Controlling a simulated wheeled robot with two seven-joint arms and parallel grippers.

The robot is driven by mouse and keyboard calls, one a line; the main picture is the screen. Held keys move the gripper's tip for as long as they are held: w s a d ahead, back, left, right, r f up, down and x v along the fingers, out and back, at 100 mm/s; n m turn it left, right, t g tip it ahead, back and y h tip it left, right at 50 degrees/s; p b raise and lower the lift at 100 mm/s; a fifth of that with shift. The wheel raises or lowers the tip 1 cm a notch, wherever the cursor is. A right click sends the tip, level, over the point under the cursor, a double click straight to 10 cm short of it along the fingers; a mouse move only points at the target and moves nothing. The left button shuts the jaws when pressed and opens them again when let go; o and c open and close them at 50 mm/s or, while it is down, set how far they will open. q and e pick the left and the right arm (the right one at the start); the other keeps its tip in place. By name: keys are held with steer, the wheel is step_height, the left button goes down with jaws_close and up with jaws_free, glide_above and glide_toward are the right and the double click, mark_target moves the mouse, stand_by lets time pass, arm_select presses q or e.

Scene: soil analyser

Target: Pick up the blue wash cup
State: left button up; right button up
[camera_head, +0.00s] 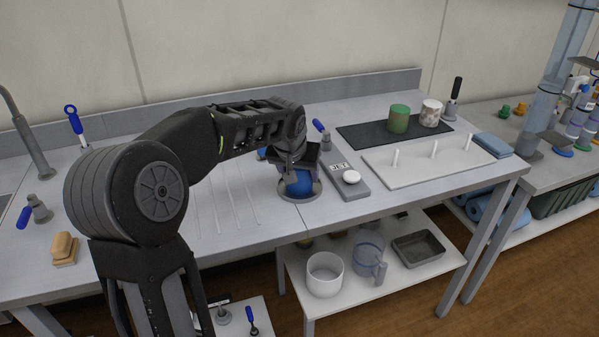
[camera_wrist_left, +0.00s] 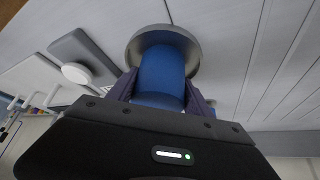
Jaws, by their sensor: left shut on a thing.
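The blue wash cup (camera_head: 299,184) stands in a round grey metal holder (camera_head: 300,198) on the bench, just left of the plate marked JET. It also shows in the left wrist view (camera_wrist_left: 162,72), with the holder's rim (camera_wrist_left: 137,42) around its far end. My left gripper (camera_head: 297,168) reaches down over the cup, and its two fingers (camera_wrist_left: 160,92) are shut on the cup's sides. The gripper and wrist hide the upper part of the cup in the head view. I cannot tell whether the cup still touches the holder's bottom. My right gripper is not in view.
The JET plate with its white button (camera_head: 351,177) is close to the right of the holder. Behind it lie a black mat with a green canister (camera_head: 399,118) and a white peg board (camera_head: 440,172). Grooved bench is left. A lower shelf holds a white pot (camera_head: 325,276).

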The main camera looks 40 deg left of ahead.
arm_select(q)
jaws_close()
steer(key=shift+r, duration=0.1)
step_height(320, 180, up, 9)
steer(key=shift+r, duration=0.4)
steer(key=shift+a+p, duration=0.1)
steer(key=shift+p, duration=0.2)
stand_by(0.3)
